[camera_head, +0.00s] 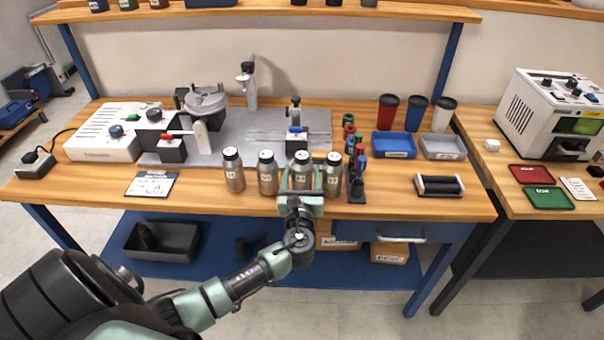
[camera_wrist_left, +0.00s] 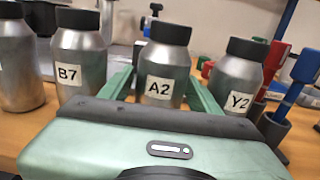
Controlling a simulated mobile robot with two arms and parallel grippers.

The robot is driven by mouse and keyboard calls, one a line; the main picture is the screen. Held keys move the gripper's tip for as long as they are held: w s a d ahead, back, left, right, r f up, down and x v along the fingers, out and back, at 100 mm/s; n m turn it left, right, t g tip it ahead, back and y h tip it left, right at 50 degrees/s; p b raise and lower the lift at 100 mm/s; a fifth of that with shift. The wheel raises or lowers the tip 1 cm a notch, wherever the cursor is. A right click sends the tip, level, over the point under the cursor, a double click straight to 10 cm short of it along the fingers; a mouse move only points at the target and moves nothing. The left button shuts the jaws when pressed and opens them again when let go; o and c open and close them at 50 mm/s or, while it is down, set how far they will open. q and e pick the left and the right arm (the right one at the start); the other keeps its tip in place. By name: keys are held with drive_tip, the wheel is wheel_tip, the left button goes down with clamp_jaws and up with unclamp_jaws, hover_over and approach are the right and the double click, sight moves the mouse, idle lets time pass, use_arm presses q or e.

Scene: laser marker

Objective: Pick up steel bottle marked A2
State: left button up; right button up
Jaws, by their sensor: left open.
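The steel bottle marked A2 (camera_wrist_left: 163,75) stands upright on the bench, with a black cap and a white label facing my left wrist camera. In the head view this bottle (camera_head: 301,172) is third from the left in a row of steel bottles. My left gripper (camera_head: 301,178) is open, with green fingers reaching to both sides of the A2 bottle; the fingers (camera_wrist_left: 163,92) also show around it in the wrist view. I cannot tell whether they touch it. My right gripper is not in view.
Bottle B7 (camera_wrist_left: 80,60) stands close on the left and bottle Y2 (camera_wrist_left: 236,80) close on the right. A holder with red and blue tools (camera_head: 356,185) is right of the row. A grey machine plate (camera_head: 235,125) lies behind. Blue (camera_head: 393,145) and grey (camera_head: 442,147) trays are further right.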

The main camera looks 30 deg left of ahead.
use_arm(q)
drive_tip(key=x, duration=0.2)
drive_tip(key=shift+w+a, duration=0.2)
drive_tip(key=shift+w, duration=0.15)
drive_tip(key=c, duration=1.2)
drive_tip(key=shift+c, duration=0.2)
